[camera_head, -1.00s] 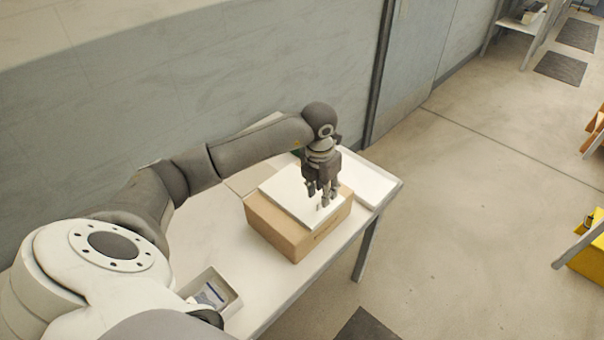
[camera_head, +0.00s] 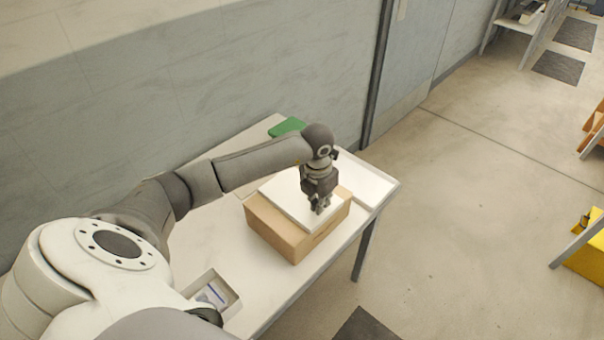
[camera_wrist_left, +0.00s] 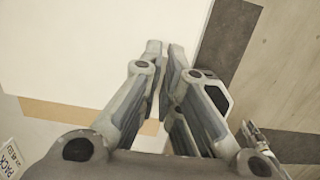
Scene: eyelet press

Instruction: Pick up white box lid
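The white box lid (camera_head: 283,200) lies flat on top of a brown cardboard box (camera_head: 279,234) on the white table. In the left wrist view the lid (camera_wrist_left: 85,50) fills the upper left as a plain white surface. My left gripper (camera_head: 319,209) points down over the lid's right part, near its front edge. In the left wrist view its fingers (camera_wrist_left: 165,50) are close together with a narrow gap. I cannot see any of the lid clearly between the fingertips, which hide part of its edge. My right gripper is not in view.
A white tray-like piece (camera_head: 368,186) lies behind and right of the cardboard box. An open white box (camera_head: 228,299) with a packet inside stands at the table's near left. A green item (camera_head: 287,126) lies at the back by the wall.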

